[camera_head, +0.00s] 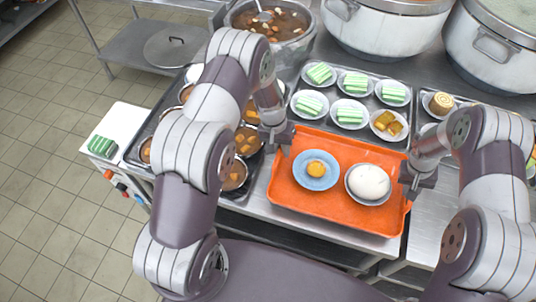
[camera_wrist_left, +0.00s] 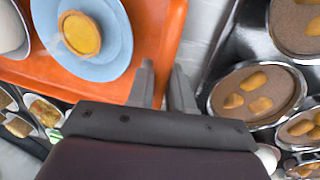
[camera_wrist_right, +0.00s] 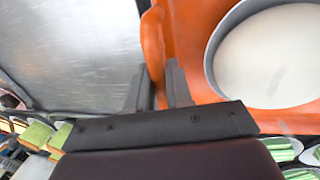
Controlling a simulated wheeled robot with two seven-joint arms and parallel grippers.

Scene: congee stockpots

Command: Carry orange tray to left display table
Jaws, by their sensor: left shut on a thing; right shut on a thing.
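The orange tray (camera_head: 330,212) lies at the front edge of the steel counter in the head view. On it are a blue plate with a small yellow tart (camera_head: 316,170) and a white bowl with a large white bun (camera_head: 370,181). My left gripper (camera_head: 283,150) is shut on the tray's left rim; the rim between its fingers also shows in the left wrist view (camera_wrist_left: 160,75). My right gripper (camera_head: 408,185) is shut on the tray's right rim, seen in the right wrist view (camera_wrist_right: 155,70). The left display table cannot be identified for certain.
A dark tray with several bowls of brown soup (camera_head: 235,175) is left of the orange tray. Behind it, a metal tray holds plates of green-white cakes (camera_head: 352,112). Large stockpots (camera_head: 388,25) stand at the back. Tiled floor (camera_head: 50,190) is open at left.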

